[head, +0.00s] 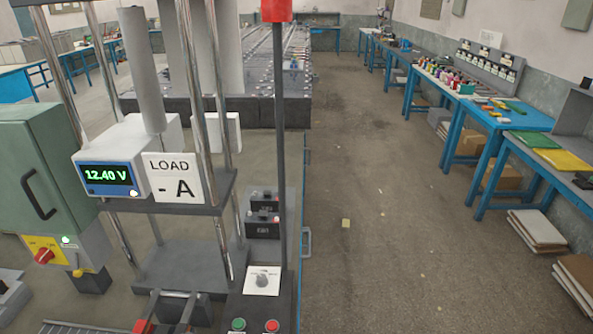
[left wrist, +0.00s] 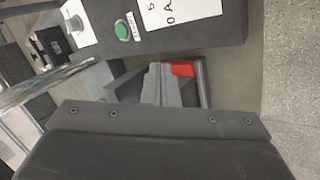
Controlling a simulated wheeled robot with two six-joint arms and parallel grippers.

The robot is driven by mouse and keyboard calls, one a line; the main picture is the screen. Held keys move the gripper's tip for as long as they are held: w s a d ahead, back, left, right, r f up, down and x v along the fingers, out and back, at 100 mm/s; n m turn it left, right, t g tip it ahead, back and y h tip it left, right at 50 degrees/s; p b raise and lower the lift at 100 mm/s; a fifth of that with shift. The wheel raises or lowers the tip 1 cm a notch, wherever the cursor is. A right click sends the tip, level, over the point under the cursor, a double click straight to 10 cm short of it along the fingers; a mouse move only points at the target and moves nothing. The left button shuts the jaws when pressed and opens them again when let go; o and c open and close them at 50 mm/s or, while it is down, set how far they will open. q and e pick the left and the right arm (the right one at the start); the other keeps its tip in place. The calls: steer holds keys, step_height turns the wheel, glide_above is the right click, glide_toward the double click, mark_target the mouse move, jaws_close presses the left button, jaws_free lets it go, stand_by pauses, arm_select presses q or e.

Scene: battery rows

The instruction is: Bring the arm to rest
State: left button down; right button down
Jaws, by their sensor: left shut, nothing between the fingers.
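My left gripper (left wrist: 158,80) shows in the left wrist view, beyond the wide dark plate of my wrist. Its fingers are together with nothing between them. A red piece (left wrist: 182,69) and a dark frame lie close to the fingertips; I cannot tell whether they touch. A green button (left wrist: 122,30) and a knob (left wrist: 73,22) on the dark control box are beyond the fingers. In the head view, a dark frame with a red piece (head: 143,327) is at the bottom edge, and I cannot make out the gripper clearly there. My right gripper is in neither view.
A meter reading 12.40 V (head: 107,177) and a "LOAD - A" sign (head: 173,178) stand by chrome posts. The control box has a knob (head: 262,280), a green button and a red button (head: 271,325). The floor at right is mostly clear.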

arm_select(q)
steer(key=s+a+r+m+g+y, duration=0.1)
steer(key=s+a+r+m, duration=0.2)
steer(key=s, duration=0.4)
steer(key=s+a+r+m+g+y, duration=0.1)
steer(key=s+a+r+m+y, duration=0.15)
steer(key=s+m, duration=0.4)
steer(key=s+a+r+m+g+y, duration=0.1)
steer(key=s+a+r+m, duration=0.15)
steer(key=s, duration=0.65)
step_height(320, 180, down, 29)
steer(key=g+b, duration=0.1)
steer(key=b, duration=0.3)
steer(key=s+f+g+h+b, duration=0.1)
steer(key=s+f+b, duration=0.2)
steer(key=s+f, duration=1.2)
step_height(320, 180, down, 3)
steer(key=shift+d+f, duration=0.1)
steer(key=shift+d, duration=0.25)
steer(key=shift+s, duration=0.1)
